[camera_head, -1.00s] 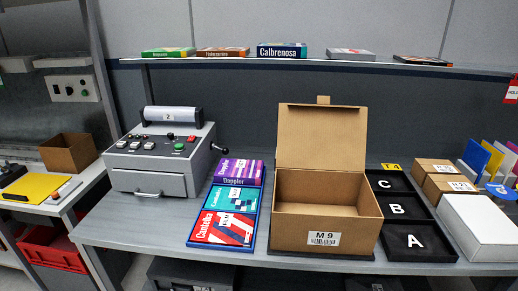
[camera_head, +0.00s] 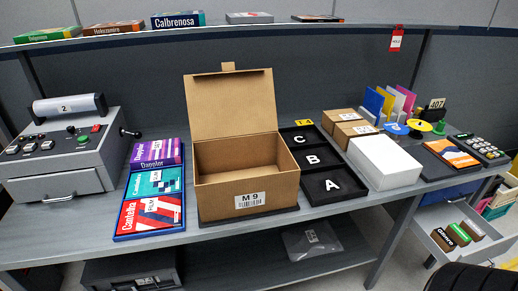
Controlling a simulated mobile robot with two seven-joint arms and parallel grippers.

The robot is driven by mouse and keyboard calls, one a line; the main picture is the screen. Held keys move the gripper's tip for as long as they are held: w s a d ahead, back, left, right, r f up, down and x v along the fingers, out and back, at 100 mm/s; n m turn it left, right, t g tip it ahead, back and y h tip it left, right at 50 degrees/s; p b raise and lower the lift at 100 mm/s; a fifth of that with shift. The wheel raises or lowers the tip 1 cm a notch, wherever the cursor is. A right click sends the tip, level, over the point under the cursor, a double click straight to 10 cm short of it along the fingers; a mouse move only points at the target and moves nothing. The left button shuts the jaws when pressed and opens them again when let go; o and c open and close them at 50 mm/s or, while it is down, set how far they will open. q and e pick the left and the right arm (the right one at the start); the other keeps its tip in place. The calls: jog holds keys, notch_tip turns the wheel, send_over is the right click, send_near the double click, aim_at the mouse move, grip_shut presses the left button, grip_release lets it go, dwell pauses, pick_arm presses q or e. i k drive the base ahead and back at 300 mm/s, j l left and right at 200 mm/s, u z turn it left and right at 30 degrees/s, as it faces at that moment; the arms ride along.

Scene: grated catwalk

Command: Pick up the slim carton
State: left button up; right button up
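No label marks one thing as the slim carton, and several flat boxes could match. A purple box (camera_head: 156,151), a teal box (camera_head: 154,183) and a red box (camera_head: 150,215) lie in a blue tray (camera_head: 183,224) on the bench. On the upper shelf are a green box (camera_head: 48,34), a brown box (camera_head: 113,28), a dark blue box (camera_head: 178,20), a grey box (camera_head: 249,17) and a dark flat box (camera_head: 318,18). A white box (camera_head: 385,162) lies right of the black compartments.
An open cardboard box (camera_head: 247,183) marked M 9 stands mid-bench, beside black compartments (camera_head: 320,203) lettered A, B, C. A grey machine (camera_head: 62,170) stands left. Small brown cartons (camera_head: 344,119) and a keypad (camera_head: 482,150) are right. An open drawer (camera_head: 446,252) sticks out below.

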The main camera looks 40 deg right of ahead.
aim_at(455, 231)
jog(key=z, duration=2.8)
